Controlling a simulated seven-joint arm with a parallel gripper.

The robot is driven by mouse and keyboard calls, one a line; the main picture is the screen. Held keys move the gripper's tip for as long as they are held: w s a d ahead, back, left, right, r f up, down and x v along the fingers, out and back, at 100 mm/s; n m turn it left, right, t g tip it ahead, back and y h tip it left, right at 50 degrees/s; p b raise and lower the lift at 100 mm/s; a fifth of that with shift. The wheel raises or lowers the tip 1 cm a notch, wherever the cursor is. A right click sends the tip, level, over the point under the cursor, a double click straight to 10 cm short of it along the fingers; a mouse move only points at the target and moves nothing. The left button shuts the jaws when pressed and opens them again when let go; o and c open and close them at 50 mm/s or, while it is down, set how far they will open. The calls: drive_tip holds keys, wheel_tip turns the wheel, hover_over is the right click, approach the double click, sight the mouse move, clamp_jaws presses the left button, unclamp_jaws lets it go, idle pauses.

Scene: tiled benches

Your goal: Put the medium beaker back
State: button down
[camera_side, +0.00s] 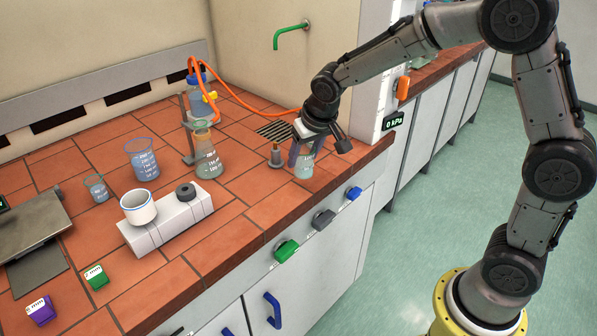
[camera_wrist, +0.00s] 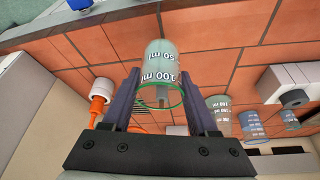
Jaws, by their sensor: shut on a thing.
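My gripper (camera_side: 304,150) is shut on a clear beaker with a green rim (camera_side: 304,170). The wrist view shows the beaker (camera_wrist: 160,60) between the two fingers of my gripper (camera_wrist: 160,76), with white volume marks on its wall. It is upright, low over the tiled bench (camera_side: 252,193) near the right end; I cannot tell whether its base touches the tiles. A larger blue-rimmed beaker (camera_side: 145,162) and a small beaker (camera_side: 97,189) stand apart at the left.
A conical flask (camera_side: 208,162) stands by a clamp stand with an orange hose (camera_side: 240,97). A white block (camera_side: 168,222) carries a white cup (camera_side: 138,207). Bare tiles lie in front of the flask.

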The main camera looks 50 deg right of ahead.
drive_tip(key=shift+s+r+n, duration=0.1)
drive_tip(key=shift+n, duration=0.3)
drive_tip(key=w+d+r+n+y, duration=0.1)
drive_tip(key=w+d+r+n, duration=0.1)
drive_tip(key=w+d+r, duration=0.6)
drive_tip(key=w+d, duration=0.2)
drive_tip(key=d, duration=0.1)
drive_tip(key=shift+w+d+r, duration=0.15)
drive_tip(key=shift+d+r, duration=0.05)
drive_tip(key=shift+d, duration=0.15)
